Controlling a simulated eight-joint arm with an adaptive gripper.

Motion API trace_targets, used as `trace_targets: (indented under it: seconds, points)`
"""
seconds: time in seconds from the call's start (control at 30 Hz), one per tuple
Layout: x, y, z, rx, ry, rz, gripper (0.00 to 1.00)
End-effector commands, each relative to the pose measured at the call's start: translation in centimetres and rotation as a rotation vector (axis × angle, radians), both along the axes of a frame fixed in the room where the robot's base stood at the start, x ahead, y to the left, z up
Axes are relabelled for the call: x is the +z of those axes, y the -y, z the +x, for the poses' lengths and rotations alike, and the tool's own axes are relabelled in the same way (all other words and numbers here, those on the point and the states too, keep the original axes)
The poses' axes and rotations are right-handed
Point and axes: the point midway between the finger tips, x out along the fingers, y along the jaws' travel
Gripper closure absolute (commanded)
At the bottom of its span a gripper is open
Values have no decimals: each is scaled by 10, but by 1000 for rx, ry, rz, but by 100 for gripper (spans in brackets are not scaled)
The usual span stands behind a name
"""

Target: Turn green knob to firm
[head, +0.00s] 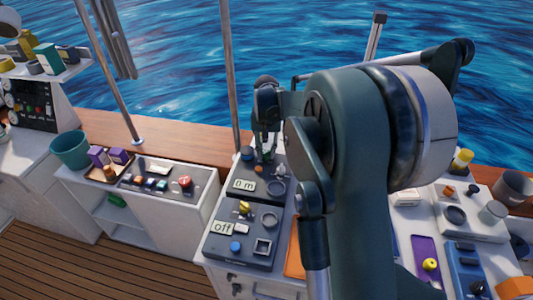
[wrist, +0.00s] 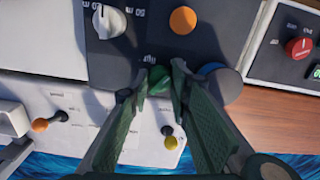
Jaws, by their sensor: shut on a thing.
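The green knob (wrist: 158,81) sits on a dark grey panel (wrist: 220,40) in the wrist view. My gripper (wrist: 160,75) has its two dark green fingers on either side of the knob and is shut on it. The fingers hide part of the knob, and its small label is not readable. In the head view, my gripper (head: 266,150) reaches down to the back of the dark panel. I cannot make out the knob's pointing direction or its setting.
A red knob (wrist: 299,47) is on another panel at the right. A yellow-tipped lever (wrist: 170,141) lies between the fingers on the white surface.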

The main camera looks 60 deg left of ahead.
Motion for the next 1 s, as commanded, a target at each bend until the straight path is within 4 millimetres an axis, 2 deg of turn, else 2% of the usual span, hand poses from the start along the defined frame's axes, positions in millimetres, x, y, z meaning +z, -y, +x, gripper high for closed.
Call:
trace_targets:
  seconds: [0.43, 0.47, 0.57, 1.0]
  points:
    - [1, -1, 1, -16, 1, 2, 92]
    - [1, -1, 1, -15, 1, 2, 78]
    - [1, -1, 0, -15, 1, 2, 65]
    - [3, 0, 0, -15, 1, 1, 64]
